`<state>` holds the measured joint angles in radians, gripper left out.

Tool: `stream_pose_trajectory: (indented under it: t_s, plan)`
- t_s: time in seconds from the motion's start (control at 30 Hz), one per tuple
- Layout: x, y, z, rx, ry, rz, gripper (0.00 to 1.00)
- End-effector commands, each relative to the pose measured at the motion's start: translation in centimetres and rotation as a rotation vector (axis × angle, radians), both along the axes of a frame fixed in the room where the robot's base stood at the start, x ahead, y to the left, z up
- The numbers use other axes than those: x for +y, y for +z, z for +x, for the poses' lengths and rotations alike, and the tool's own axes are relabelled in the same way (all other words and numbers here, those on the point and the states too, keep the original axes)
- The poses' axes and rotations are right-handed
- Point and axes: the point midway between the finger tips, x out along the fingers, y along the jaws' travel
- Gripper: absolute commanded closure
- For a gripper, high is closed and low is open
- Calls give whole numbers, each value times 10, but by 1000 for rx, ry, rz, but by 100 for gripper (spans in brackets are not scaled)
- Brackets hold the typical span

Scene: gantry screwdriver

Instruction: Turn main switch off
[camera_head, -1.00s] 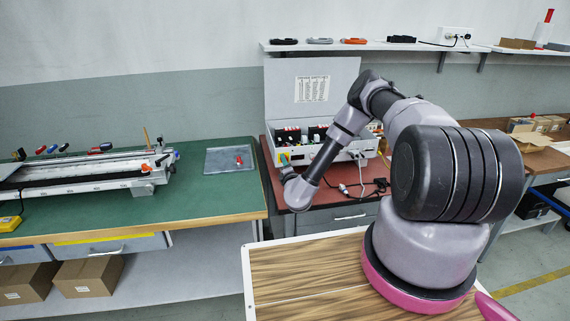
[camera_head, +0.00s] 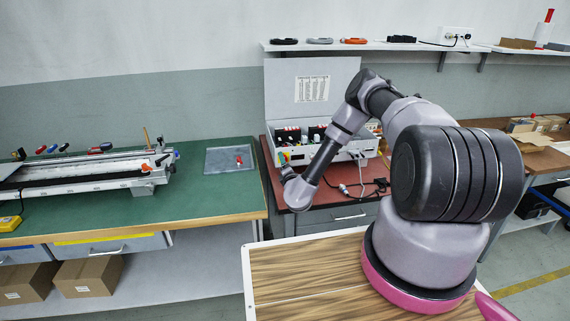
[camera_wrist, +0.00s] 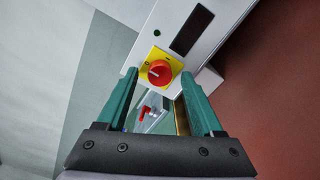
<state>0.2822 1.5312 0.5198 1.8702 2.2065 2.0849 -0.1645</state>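The main switch is a red rotary knob (camera_wrist: 158,72) on a yellow square plate (camera_wrist: 173,63), mounted on the face of the light grey control box (camera_wrist: 172,20). The knob's white mark is tilted. In the wrist view my gripper (camera_wrist: 160,78) is open, with its two teal fingers spread on either side of the knob. I see a gap between each finger and the knob; contact is not visible. In the head view the control box (camera_head: 335,158) stands with its lid up, and my wrist (camera_head: 297,193) is at its near left corner. My fingers are hard to make out there.
A grey tray (camera_head: 215,165) with a red-handled item (camera_head: 239,160) lies on the green bench (camera_head: 215,200), left of the box. The red-topped table (camera_head: 335,198) holds the box and loose black cables (camera_head: 375,188). A shelf (camera_head: 400,46) runs above.

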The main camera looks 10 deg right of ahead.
Motion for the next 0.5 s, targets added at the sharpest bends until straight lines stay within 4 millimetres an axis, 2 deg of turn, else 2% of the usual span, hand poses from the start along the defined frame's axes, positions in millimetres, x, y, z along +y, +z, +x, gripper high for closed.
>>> stream_pose_trajectory:
  t_s: [0.27, 0.37, 0.5]
  plan:
    - [0, 0, -2, 0, 0, 1, 32]
    - [0, 0, -10, 0, 1, 1, 32]
    - [1, 0, -36, 3, 3, 2, 32]
